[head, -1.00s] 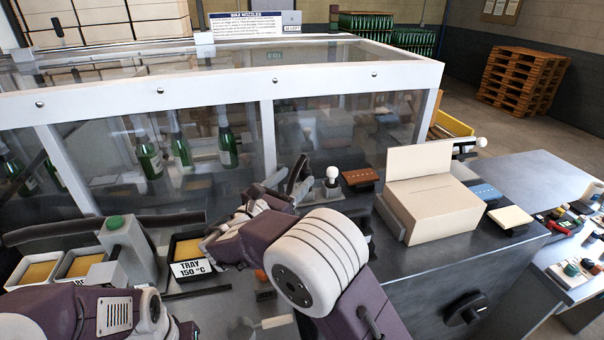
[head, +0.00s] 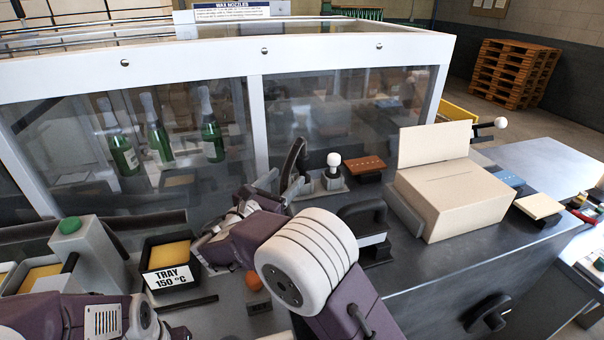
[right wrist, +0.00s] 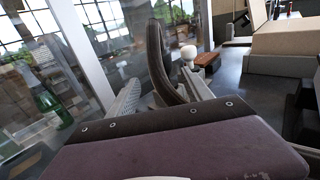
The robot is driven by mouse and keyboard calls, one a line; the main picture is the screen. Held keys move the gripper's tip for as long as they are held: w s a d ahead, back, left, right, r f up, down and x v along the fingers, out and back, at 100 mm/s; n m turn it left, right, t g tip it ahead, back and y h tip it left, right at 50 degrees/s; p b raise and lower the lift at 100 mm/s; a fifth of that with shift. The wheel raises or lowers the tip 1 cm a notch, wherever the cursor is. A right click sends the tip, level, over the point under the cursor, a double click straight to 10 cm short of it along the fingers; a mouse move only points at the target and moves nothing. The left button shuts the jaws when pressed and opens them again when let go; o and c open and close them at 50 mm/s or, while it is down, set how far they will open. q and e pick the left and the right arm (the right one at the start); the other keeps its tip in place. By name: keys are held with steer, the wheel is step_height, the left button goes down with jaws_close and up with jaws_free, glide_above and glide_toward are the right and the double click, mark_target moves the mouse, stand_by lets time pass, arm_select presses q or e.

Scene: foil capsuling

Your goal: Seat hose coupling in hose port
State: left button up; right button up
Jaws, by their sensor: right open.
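My right gripper (head: 279,184) is open beside the clear-panelled cabinet. A dark curved piece (head: 294,160) stands upright by its fingers; I cannot tell whether it is the hose. In the right wrist view the dark curved piece (right wrist: 158,62) rises between the two grey fingers of the right gripper (right wrist: 160,92); contact cannot be made out. No hose coupling or hose port can be told for certain. My left gripper is out of view; only part of its arm shows at lower left.
A white ball knob (head: 333,159) stands just right of the gripper. A black handle (head: 362,222) and a cardboard box (head: 455,198) are farther right. A tray of yellow material (head: 170,255) sits left of my right forearm. The cabinet (head: 257,130) holds green bottles.

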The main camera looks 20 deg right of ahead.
mark_target(299, 167)
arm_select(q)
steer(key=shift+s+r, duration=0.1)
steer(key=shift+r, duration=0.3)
arm_select(e)
steer(key=x, duration=0.3)
steer(key=shift+d+r, duration=0.15)
steer(key=shift+d, duration=0.1)
arm_select(q)
steer(key=shift+p, duration=0.3)
arm_select(e)
steer(key=shift+w+d, duration=0.2)
steer(key=shift+w, duration=0.05)
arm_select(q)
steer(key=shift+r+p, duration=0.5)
arm_select(e)
steer(key=x, duration=0.3)
steer(key=shift+w+d, duration=0.15)
steer(key=shift+d, duration=0.3)
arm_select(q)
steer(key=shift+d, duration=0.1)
arm_select(e)
steer(key=shift+w+d, duration=0.25)
steer(key=shift+w, duration=0.1)
jaws_close()
